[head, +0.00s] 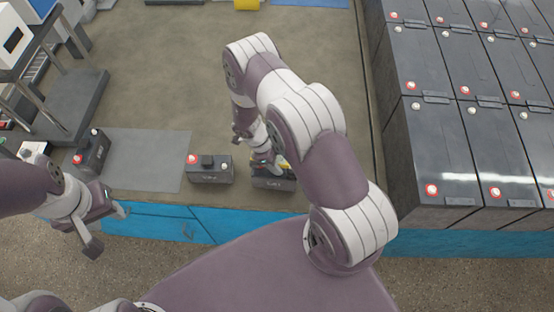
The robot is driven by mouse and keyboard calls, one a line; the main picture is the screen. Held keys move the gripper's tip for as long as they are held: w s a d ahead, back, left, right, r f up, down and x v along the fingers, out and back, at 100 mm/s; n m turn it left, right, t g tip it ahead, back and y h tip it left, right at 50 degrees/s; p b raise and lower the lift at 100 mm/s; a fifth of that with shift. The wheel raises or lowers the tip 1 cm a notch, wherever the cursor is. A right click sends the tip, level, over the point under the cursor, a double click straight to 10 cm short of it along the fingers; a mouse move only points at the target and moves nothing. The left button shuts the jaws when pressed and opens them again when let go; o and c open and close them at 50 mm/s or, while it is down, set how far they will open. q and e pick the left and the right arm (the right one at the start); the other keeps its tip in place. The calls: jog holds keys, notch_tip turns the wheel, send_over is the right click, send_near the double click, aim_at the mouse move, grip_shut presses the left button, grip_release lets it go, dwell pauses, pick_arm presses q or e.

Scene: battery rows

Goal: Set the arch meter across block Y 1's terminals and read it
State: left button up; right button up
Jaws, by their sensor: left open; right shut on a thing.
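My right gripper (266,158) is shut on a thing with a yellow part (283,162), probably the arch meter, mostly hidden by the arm. It is low over a small dark block (272,183) near the bench's front edge. Whether the held thing touches this block I cannot tell. Another dark block (209,172), with a red and a white terminal, stands just left of it. A third dark block (92,152) with a red and a white terminal stands at the left. I cannot read which is Y 1. My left gripper (108,229) is open and empty at the front edge.
Rows of large dark batteries (448,150) with red and white terminals fill the right. A flat grey mat (145,150) lies on the bench at the left. A rack with white devices (20,45) stands at the far left. The bench's middle (170,80) is clear.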

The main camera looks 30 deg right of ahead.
jog(key=shift+f+b, duration=0.55)
jog(key=shift+f, duration=0.25)
jog(key=o, duration=1.4)
jog(key=shift+c, duration=0.2)
jog(key=b+v, duration=0.2)
jog(key=v, duration=0.9)
jog(key=shift+a+r, duration=0.1)
jog(key=shift+r, duration=0.25)
jog(key=shift+a+r, duration=0.15)
jog(key=shift+r, duration=0.35)
jog(key=shift+w, duration=0.1)
